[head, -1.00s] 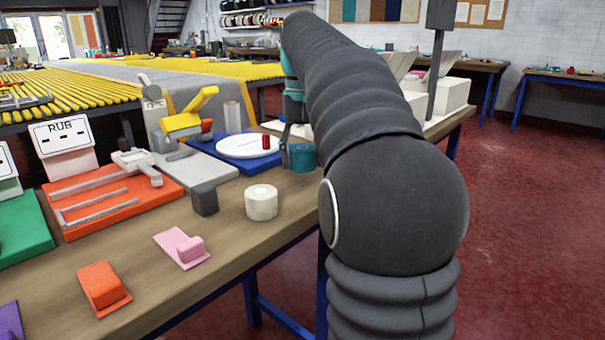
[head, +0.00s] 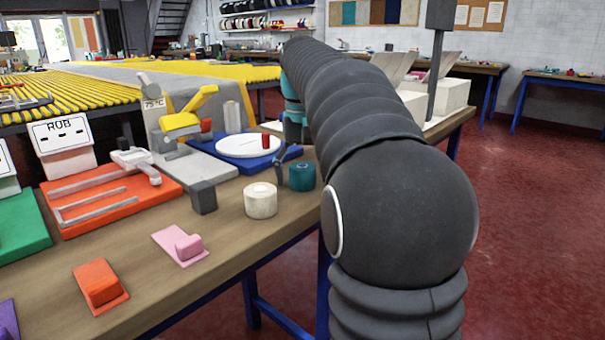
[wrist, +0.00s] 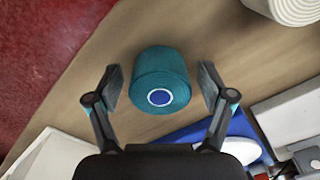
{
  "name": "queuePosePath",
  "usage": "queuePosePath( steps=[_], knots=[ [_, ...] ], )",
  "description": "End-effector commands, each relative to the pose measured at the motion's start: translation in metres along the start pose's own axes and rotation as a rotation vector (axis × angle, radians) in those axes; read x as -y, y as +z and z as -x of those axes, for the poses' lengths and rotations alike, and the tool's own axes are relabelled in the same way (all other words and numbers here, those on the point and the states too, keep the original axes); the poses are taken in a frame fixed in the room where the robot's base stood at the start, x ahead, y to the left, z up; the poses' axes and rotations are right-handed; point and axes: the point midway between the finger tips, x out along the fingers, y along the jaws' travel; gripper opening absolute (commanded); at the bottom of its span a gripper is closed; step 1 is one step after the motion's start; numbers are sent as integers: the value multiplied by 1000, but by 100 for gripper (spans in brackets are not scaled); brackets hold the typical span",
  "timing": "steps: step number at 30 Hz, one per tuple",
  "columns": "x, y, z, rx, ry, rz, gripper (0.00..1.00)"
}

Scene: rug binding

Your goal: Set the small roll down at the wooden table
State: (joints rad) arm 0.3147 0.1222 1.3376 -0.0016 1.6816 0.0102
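The small teal roll (head: 302,177) stands upright on the wooden table (head: 228,240), just right of a larger cream roll (head: 261,200). In the wrist view the teal roll (wrist: 160,78) lies between the two fingers of my gripper (wrist: 161,88). The fingers are spread, with a visible gap on each side of the roll. In the head view one dark finger shows behind and left of the roll; my arm hides much of the rest of the gripper.
A blue base with a white disc (head: 249,145) and a small red spool sits behind the roll. A grey press with a yellow handle (head: 182,122) stands to the left. Pink (head: 180,245) and orange (head: 101,286) blocks lie nearer the front edge. Bare wood surrounds them.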

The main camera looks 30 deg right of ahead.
Motion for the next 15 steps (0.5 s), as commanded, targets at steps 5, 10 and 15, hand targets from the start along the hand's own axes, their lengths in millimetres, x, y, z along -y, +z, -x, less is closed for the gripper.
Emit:
queuePosePath(
  steps=[5, 10, 15],
  knots=[
    [0, 0, 0, 0, 0, 0, 81],
    [0, -1, 13, -2, 0, 0, 81],
    [0, -1, 42, -4, 0, 0, 81]
  ],
)
